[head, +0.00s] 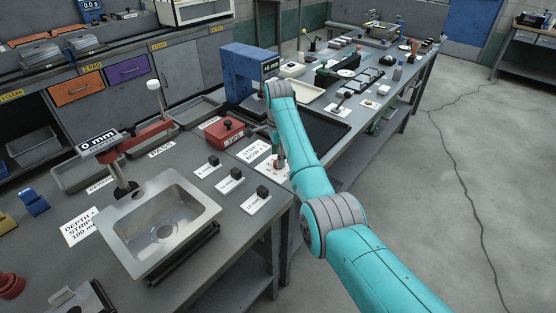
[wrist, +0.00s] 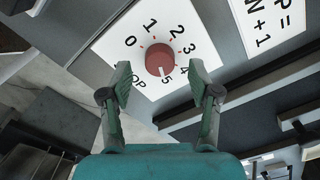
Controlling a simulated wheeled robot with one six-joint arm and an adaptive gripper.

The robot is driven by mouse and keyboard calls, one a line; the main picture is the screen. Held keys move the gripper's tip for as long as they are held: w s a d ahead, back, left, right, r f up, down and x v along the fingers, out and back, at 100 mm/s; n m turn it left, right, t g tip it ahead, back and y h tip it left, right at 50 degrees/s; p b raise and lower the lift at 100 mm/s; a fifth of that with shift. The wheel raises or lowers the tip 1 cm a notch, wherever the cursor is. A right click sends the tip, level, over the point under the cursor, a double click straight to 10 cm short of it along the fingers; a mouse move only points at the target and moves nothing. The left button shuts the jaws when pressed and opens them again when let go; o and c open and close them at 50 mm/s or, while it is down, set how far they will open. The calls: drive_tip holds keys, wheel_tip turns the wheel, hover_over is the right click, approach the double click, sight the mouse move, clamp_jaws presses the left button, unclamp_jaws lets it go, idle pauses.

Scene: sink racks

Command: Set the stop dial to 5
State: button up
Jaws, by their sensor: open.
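The stop dial (wrist: 159,60) is a round red knob on a white plate (wrist: 118,52) numbered 0 to 5. A pale mark on the knob's lower edge faces the 5. My gripper (wrist: 160,72) is open, with one finger on each side of the knob in the wrist view. Gaps show between the fingers and the knob, and nothing is held. In the head view the red dial (head: 280,164) sits at the bench's front edge, beside my arm, which partly covers its plate.
A sign (head: 252,151) lies left of the dial, with a red box (head: 224,133) behind it. A blue press-like machine (head: 246,75) stands behind. The floor at right is clear.

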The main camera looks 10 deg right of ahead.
wheel_tip(320, 180, up, 10)
idle(0.4)
